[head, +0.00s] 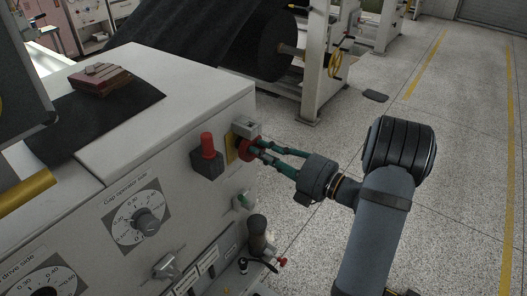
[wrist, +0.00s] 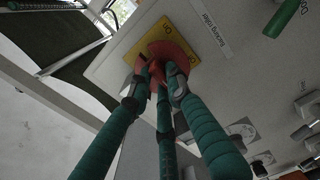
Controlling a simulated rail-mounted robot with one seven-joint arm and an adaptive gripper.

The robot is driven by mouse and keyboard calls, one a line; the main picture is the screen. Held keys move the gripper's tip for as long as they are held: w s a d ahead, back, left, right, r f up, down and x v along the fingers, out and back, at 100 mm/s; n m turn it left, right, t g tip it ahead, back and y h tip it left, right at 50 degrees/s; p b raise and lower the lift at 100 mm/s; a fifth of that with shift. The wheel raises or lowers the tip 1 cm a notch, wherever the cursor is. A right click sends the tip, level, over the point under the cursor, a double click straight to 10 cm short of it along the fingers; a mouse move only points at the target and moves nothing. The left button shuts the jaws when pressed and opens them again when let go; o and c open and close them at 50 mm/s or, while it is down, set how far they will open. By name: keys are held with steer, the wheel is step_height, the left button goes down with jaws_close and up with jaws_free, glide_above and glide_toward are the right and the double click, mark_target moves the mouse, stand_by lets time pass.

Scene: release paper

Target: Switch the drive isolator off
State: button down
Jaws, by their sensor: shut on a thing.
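The isolator is a red rotary handle (head: 244,153) on a yellow plate (head: 230,151), at the right end of the pale machine's front panel. In the wrist view the red handle (wrist: 178,48) sits on the yellow plate (wrist: 125,42), which carries "On" lettering. My gripper (head: 257,147) comes in from the right, its green fingers reaching the handle. In the wrist view the fingers (wrist: 158,82) close around the red handle, and their tips hide part of it. The handle's exact angle is hard to tell.
A dark box with a red cylinder (head: 207,146) is just left of the handle. A green lever (head: 243,201) and a dark knob (head: 258,232) sit below. Gap dials (head: 147,221) are further left. Open speckled floor (head: 455,150) lies to the right.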

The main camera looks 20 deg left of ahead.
steer(key=shift+n, duration=0.4)
steer(key=n+b, duration=0.4)
steer(key=n, duration=0.1)
steer(key=n+b, duration=0.4)
steer(key=n, duration=0.2)
steer(key=n+b, duration=0.4)
steer(key=n, duration=0.2)
steer(key=shift+s+a+f, duration=0.1)
steer(key=shift+s+f, duration=0.1)
steer(key=shift+f, duration=0.05)
steer(key=shift+r, duration=0.1)
steer(key=c, duration=1.6)
jaws_free()
